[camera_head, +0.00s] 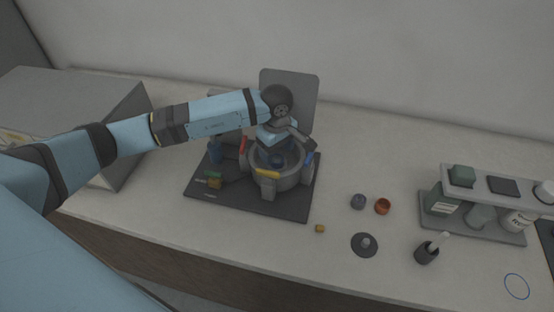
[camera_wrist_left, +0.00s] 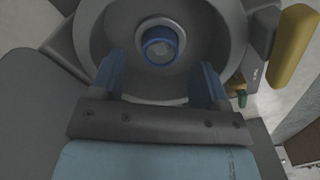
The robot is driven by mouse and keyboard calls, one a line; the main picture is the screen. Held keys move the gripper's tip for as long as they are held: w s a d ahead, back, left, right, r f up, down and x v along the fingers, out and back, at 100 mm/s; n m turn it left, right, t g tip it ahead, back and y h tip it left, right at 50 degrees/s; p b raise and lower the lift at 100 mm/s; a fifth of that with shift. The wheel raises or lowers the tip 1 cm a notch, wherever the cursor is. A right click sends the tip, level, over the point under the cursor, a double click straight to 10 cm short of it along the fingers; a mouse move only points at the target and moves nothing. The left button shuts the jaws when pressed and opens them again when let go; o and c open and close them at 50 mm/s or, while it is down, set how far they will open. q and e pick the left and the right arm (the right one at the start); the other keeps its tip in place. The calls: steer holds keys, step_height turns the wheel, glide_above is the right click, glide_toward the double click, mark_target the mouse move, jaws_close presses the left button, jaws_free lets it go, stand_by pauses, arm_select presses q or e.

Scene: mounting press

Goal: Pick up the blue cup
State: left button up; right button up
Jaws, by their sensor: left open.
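The blue cup (camera_wrist_left: 160,46) sits inside the round grey bowl of the press (camera_wrist_left: 233,30), seen from above in the left wrist view. Something pale shows inside the cup. In the head view the cup shows as a dark blue spot (camera_head: 277,160) within the press bowl (camera_head: 292,181), partly under my arm. My left gripper (camera_wrist_left: 163,80) is open over the bowl, its two blue fingers apart, with the cup ahead between their lines. I cannot see the fingers touching the cup. My right gripper is not in view.
The press stands on a dark base plate (camera_head: 235,198) with an upright grey panel (camera_head: 303,92) behind. A grey box (camera_head: 75,105) stands at the left.

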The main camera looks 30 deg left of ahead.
mark_target(277, 158)
arm_select(q)
steer(key=shift+f, duration=1.5)
steer(key=c, duration=1.1)
steer(key=shift+r, duration=0.2)
steer(key=shift+c, duration=0.2)
